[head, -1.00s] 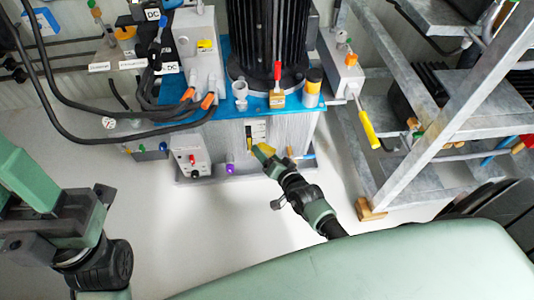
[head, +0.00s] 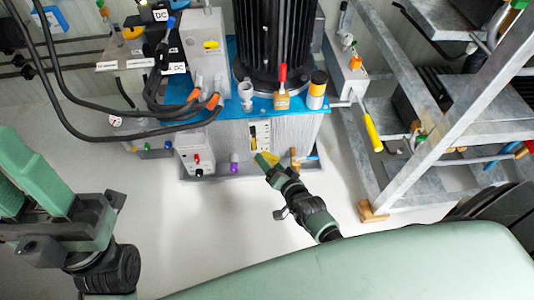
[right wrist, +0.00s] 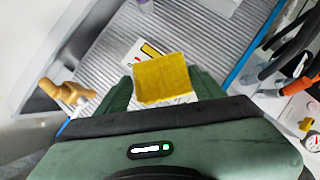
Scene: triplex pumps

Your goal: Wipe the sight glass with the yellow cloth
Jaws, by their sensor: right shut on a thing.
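The sight glass (head: 253,136) is a narrow upright strip beside a white scale plate on the ribbed grey front of the tank. In the right wrist view the sight glass (right wrist: 152,50) shows yellow, red and dark parts just beyond the cloth. My right gripper (head: 266,160) is in front of the tank, below and right of the glass. It is shut on the yellow cloth (right wrist: 163,78), a flat pad between its green fingers. The cloth (head: 271,158) partly shows in the head view. I cannot tell whether it touches the tank.
A tan tap (right wrist: 68,92) sticks out close to my right gripper. A purple knob (head: 234,168) and a grey switch box (head: 196,155) are to its left. A metal frame (head: 440,140) is at right.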

